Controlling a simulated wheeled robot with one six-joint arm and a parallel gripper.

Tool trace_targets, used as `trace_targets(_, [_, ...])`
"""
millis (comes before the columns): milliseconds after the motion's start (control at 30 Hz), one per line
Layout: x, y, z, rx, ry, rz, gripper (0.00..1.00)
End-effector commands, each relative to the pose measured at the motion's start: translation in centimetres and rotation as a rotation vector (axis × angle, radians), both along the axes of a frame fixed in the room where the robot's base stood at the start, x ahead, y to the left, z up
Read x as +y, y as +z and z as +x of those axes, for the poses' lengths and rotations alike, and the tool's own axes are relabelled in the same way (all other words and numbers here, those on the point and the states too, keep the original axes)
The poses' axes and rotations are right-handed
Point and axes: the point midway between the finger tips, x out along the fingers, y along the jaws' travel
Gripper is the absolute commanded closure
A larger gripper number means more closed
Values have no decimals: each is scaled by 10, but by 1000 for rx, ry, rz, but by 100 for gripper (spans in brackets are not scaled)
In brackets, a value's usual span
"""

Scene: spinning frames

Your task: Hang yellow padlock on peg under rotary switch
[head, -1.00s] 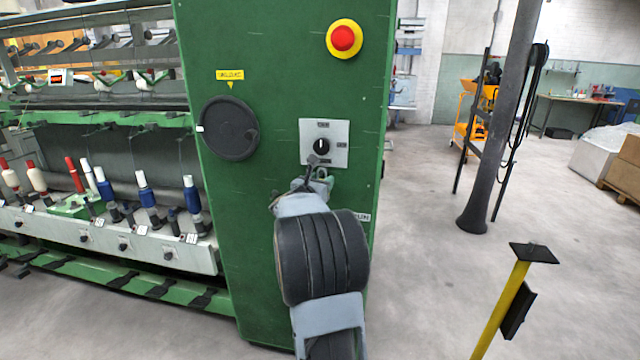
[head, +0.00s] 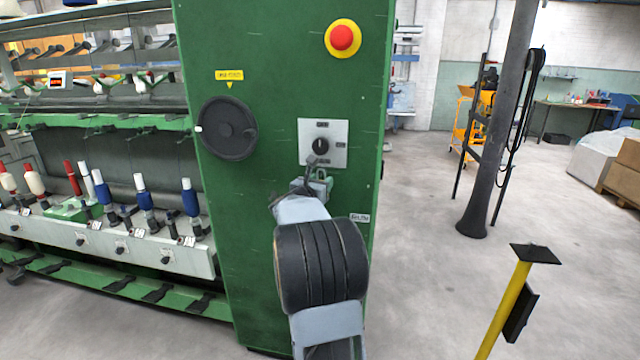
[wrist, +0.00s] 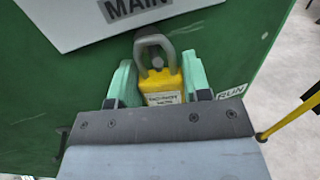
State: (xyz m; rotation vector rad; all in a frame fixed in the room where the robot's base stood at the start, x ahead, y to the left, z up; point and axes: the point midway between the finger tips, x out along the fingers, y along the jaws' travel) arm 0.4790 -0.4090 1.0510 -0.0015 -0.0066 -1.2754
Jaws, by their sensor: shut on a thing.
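The yellow padlock (wrist: 161,86) shows in the wrist view with its grey shackle pointing up and a white label on its body. My gripper (wrist: 158,80) is shut on the padlock body, one green finger on each side. In the head view my gripper (head: 318,182) is just below the rotary switch (head: 321,146), in front of the green panel, and my arm hides most of the padlock. The switch has a black knob on a grey plate.
The green machine panel (head: 285,90) also carries a red emergency button (head: 342,38) and a round black cover (head: 227,128). Spindles with bobbins (head: 145,196) stand at the left. A yellow post (head: 505,310) stands at the lower right, with open floor around it.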

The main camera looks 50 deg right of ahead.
Motion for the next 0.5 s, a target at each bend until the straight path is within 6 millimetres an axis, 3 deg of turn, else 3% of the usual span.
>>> trace_targets(233, [-1, -6, 0, 9, 0, 8, 81])
trace_targets(267, [-1, -6, 0, 9, 0, 8, 54])
trace_targets(500, [-1, -7, 0, 10, 2, 8, 31])
